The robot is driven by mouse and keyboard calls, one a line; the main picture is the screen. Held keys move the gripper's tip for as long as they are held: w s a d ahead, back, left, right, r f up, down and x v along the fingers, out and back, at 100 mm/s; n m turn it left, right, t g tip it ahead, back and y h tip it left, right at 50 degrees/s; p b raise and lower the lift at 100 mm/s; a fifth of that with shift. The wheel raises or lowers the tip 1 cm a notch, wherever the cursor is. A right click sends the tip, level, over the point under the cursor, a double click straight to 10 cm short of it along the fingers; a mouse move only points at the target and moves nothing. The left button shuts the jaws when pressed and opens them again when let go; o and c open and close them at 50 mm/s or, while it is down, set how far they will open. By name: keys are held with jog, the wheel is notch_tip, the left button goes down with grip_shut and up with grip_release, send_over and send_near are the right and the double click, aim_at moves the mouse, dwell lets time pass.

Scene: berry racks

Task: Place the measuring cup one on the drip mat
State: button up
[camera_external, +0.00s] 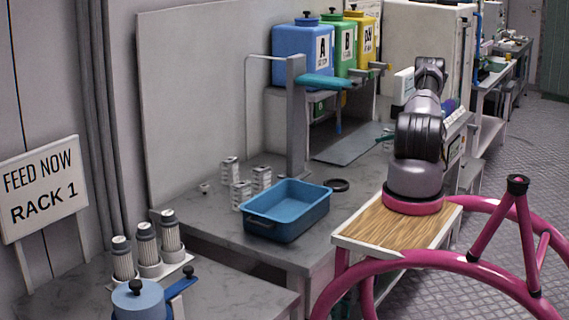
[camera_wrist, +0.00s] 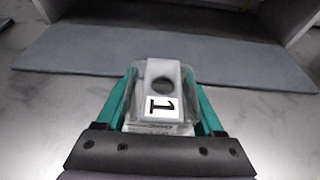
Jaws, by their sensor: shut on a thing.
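The measuring cup one (camera_wrist: 163,105) is a clear cup with a white label marked "1", in the middle of the wrist view. My gripper (camera_wrist: 161,88) has its green fingers on both sides of the cup and is shut on it. The drip mat (camera_wrist: 90,50) is a flat blue-grey sheet just beyond the cup in the wrist view. In the camera_external view the mat (camera_external: 345,145) lies on the counter below the coloured tanks. My gripper (camera_external: 384,138) is near the mat's right side there. The cup cannot be made out in that view. Its exact height cannot be told.
A blue tub (camera_external: 287,212), a dark ring (camera_external: 336,185) and several small white-labelled cups (camera_external: 240,193) stand on the counter. A grey post (camera_external: 297,120) with a teal arm (camera_external: 325,82) stands left of the mat. The visible mat surface is clear.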

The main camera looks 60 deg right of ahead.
jog(key=shift+f, duration=0.2)
jog(key=o, duration=1.3)
jog(key=shift+o, duration=0.2)
jog(key=shift+r, duration=0.2)
jog(key=v, duration=1.2)
jog(key=shift+r, duration=0.1)
